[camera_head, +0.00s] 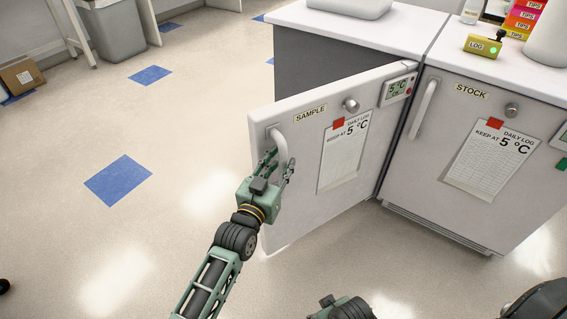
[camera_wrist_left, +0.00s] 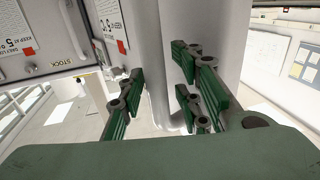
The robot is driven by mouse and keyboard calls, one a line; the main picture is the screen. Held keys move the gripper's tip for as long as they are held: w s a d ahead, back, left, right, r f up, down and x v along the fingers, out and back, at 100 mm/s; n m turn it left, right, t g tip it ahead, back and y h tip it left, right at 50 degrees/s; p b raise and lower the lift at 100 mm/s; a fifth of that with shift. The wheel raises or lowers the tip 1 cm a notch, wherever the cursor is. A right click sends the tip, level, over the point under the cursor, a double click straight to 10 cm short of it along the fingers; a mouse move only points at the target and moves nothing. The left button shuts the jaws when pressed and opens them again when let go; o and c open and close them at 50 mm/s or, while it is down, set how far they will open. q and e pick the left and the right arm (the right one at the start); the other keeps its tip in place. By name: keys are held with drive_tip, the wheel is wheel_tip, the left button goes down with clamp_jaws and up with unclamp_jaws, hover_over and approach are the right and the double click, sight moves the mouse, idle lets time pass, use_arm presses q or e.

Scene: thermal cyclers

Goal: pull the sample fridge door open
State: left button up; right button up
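The sample fridge door (camera_head: 300,190), white and labelled SAMPLE, stands swung out from its cabinet at a wide angle. Its pale handle (camera_head: 281,150) is a curved upright bar near the door's free edge. My left gripper (camera_head: 279,163) is at this handle, one finger on each side.
The stock fridge (camera_head: 470,150) beside it is closed. The white counter (camera_head: 390,40) above carries a yellow LOG box (camera_head: 482,46) and tip boxes (camera_head: 524,17). The floor left of the door is clear. A grey bin (camera_head: 113,30) stands far back left.

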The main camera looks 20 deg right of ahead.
use_arm(q)
drive_tip(key=shift+d, duration=0.3)
drive_tip(key=shift+d+r, duration=0.1)
drive_tip(key=v, duration=1.2)
use_arm(e)
drive_tip(key=shift+s+d+f, duration=0.1)
drive_tip(key=shift+s+d, duration=0.15)
use_arm(q)
drive_tip(key=shift+c, duration=0.2)
